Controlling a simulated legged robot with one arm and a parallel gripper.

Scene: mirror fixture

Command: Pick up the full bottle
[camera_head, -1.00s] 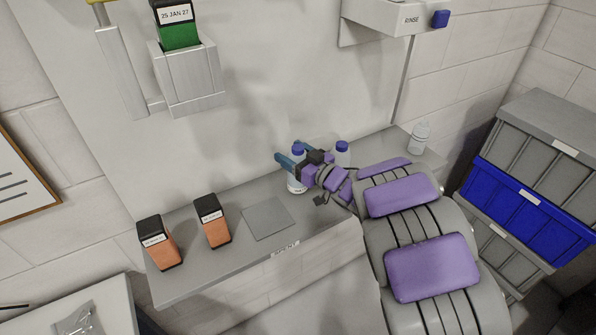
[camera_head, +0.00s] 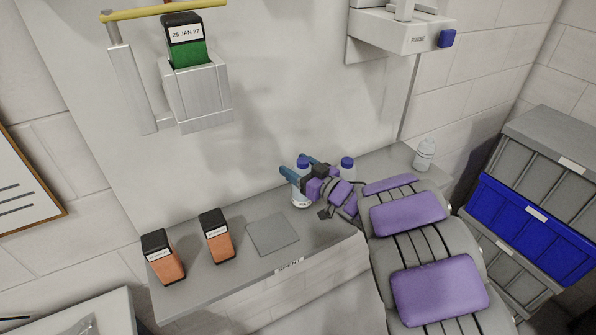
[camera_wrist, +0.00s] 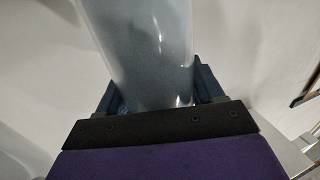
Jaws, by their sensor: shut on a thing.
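My gripper (camera_head: 294,165) is at the back of the grey shelf, its blue fingers shut around a white bottle with a blue cap (camera_head: 301,197). In the wrist view the pale, translucent body of this bottle (camera_wrist: 142,50) fills the space between the dark fingers. The bottle looks upright and at shelf level; I cannot tell whether its base touches the shelf. A second blue-capped bottle (camera_head: 347,163) stands just right of it, mostly hidden by my gripper and arm. A clear-looking bottle (camera_head: 424,155) stands at the shelf's right end. Fill levels are not readable.
The grey shelf (camera_head: 205,283) holds two orange boxes with black tops (camera_head: 164,262) (camera_head: 217,240) and a flat grey square (camera_head: 272,234). A wall holder (camera_head: 198,95) carries a green dated box. A rinse unit (camera_head: 400,40) hangs above right. Stacked crates (camera_head: 530,230) stand right.

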